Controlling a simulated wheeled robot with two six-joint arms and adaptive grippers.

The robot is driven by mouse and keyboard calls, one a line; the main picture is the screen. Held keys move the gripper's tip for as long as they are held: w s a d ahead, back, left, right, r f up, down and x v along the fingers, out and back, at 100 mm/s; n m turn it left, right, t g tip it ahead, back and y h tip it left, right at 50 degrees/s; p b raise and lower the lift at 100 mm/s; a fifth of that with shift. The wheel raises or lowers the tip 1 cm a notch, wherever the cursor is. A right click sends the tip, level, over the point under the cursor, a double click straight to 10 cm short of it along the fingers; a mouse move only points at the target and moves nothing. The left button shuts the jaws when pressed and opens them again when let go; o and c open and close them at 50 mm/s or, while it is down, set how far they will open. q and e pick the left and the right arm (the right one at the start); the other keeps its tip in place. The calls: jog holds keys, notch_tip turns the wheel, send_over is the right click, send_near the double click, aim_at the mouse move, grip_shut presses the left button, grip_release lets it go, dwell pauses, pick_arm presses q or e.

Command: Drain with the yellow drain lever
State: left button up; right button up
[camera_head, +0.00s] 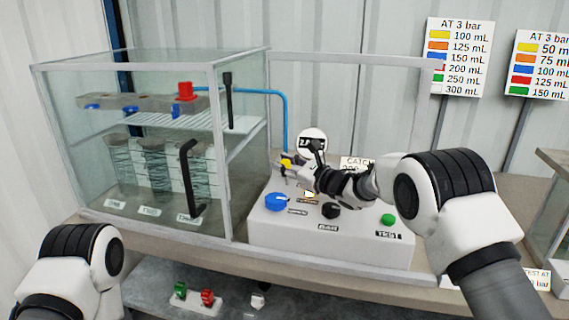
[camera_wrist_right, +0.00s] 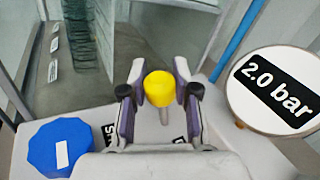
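The yellow drain lever (camera_head: 286,162) stands at the back left of the white control panel (camera_head: 265,228). In the right wrist view its yellow head (camera_wrist_right: 160,88) lies between the two fingers of my right gripper (camera_wrist_right: 160,92). A narrow gap shows on each side, so the fingers are apart and do not visibly grip it. In the head view my right gripper (camera_head: 297,171) reaches over the panel from the right, at the lever. A link of my left arm shows at the lower left; its gripper is out of view.
A round gauge (camera_wrist_right: 280,90) reading 2.0 bar stands close to the right of the gripper. A blue knob (camera_head: 277,201), a black knob (camera_head: 331,210) and a green button (camera_head: 388,220) sit on the panel. A glass cabinet (camera_head: 140,222) stands at left.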

grip_shut()
jog(key=shift+w+d+r+m+h+p, duration=0.15)
jog(key=shift+w+r+m+h+p, duration=0.15)
jog(key=shift+w+m+p, duration=0.15)
jog(key=w+m+p, duration=0.1)
jog(key=p, duration=0.1)
jog(key=w+m+g+p, duration=0.1)
jog(key=w+d+m+g+p, duration=0.1)
jog(key=p, duration=0.1)
jog(key=shift+r+h+p, duration=0.25)
jog(key=shift+h+p, duration=0.05)
jog(key=shift+h, duration=0.1)
jog(key=shift+w+f+m, duration=0.1)
jog(key=shift+f+m, duration=0.05)
jog(key=shift+m, duration=0.1)
jog(key=shift+f, duration=0.2)
jog(key=o, duration=0.9)
grip_release()
jog(key=shift+a+r, duration=0.1)
